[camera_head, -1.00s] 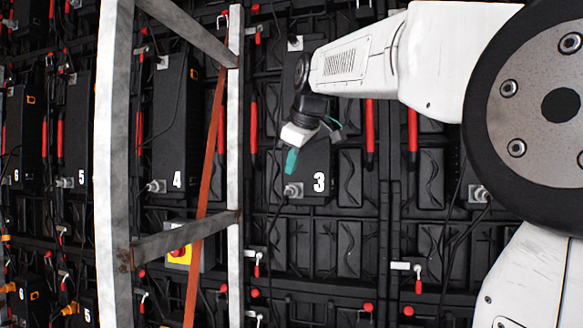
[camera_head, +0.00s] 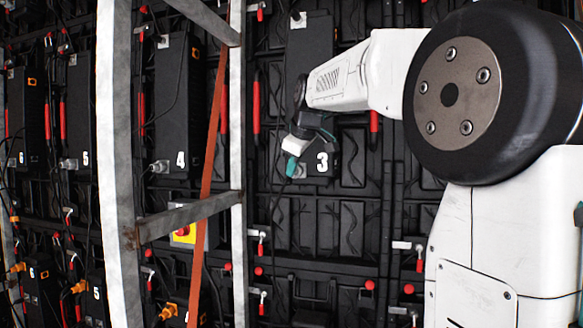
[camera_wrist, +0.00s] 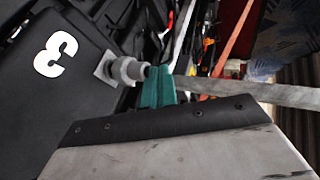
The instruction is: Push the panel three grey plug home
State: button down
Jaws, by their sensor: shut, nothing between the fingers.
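Panel three (camera_head: 312,45) is a tall black box with a white "3" near its lower end. It also shows in the wrist view (camera_wrist: 45,110). The grey plug (camera_wrist: 128,70) sits at its socket on the panel's edge; I cannot tell how deep it is seated. My gripper (camera_head: 291,166) has teal fingers and is in front of the plug's place in the head view, mostly hiding the plug. In the wrist view my gripper (camera_wrist: 159,82) is shut and empty, its fingertips beside the plug's dark cable end. Whether they touch it is unclear.
A grey metal frame (camera_head: 237,110) stands left of my gripper, with an orange strap (camera_head: 213,130) along it. Panel four (camera_head: 178,90) and a yellow box with a red button (camera_head: 184,233) are behind it. Red handles and loose cables cover the wall.

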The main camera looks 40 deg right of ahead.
jog(key=shift+w+d, duration=0.6)
jog(key=shift+d, duration=0.2)
jog(key=shift+a, duration=0.1)
jog(key=s+a+r, duration=0.4)
jog(key=s+r, duration=0.4)
jog(key=shift+s+a, duration=0.25)
